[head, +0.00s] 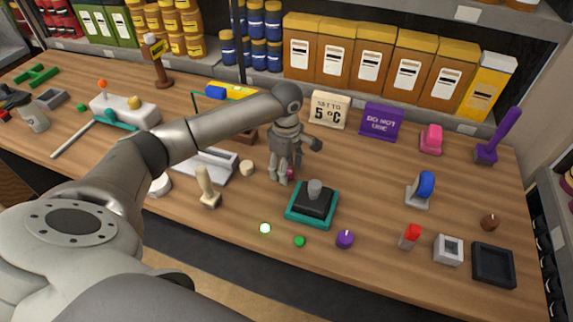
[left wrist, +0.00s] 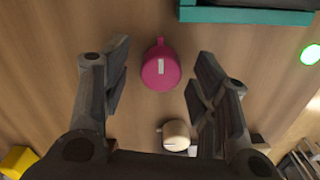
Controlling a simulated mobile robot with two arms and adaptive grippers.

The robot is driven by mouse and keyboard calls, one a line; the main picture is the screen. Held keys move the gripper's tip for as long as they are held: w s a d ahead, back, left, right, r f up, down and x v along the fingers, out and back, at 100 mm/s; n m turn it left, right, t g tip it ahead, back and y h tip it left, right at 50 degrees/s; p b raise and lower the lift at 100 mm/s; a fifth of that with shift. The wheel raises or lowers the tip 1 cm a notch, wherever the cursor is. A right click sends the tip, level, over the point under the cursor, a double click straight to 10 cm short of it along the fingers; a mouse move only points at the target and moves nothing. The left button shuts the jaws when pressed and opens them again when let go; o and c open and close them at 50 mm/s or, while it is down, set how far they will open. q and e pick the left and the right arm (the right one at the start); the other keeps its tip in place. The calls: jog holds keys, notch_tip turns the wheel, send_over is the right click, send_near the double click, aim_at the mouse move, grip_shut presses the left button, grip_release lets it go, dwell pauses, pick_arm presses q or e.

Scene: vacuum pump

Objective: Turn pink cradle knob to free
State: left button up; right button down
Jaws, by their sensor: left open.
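A round pink knob with a white stripe on its face shows in the left wrist view (left wrist: 160,70), near the middle between my open left fingers (left wrist: 160,78). There is a gap to the finger on each side, and nothing is held. The stripe runs roughly up and down in that view. In the head view my left gripper (head: 283,178) points down at the table, and only a sliver of the pink knob (head: 290,173) shows beside the fingers. My right gripper is not in view.
A cream knob (left wrist: 175,136) lies near the pink one; it also shows in the head view (head: 247,168). A teal-based black block (head: 289,212) stands in front of the gripper. A lit green disc (head: 265,228) and purple knob (head: 344,240) lie near the front edge.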

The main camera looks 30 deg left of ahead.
pick_arm(q)
jog(key=shift+s+f, duration=0.1)
jog(key=shift+f, duration=0.25)
jog(key=shift+c, duration=0.5)
jog(key=c, duration=0.9)
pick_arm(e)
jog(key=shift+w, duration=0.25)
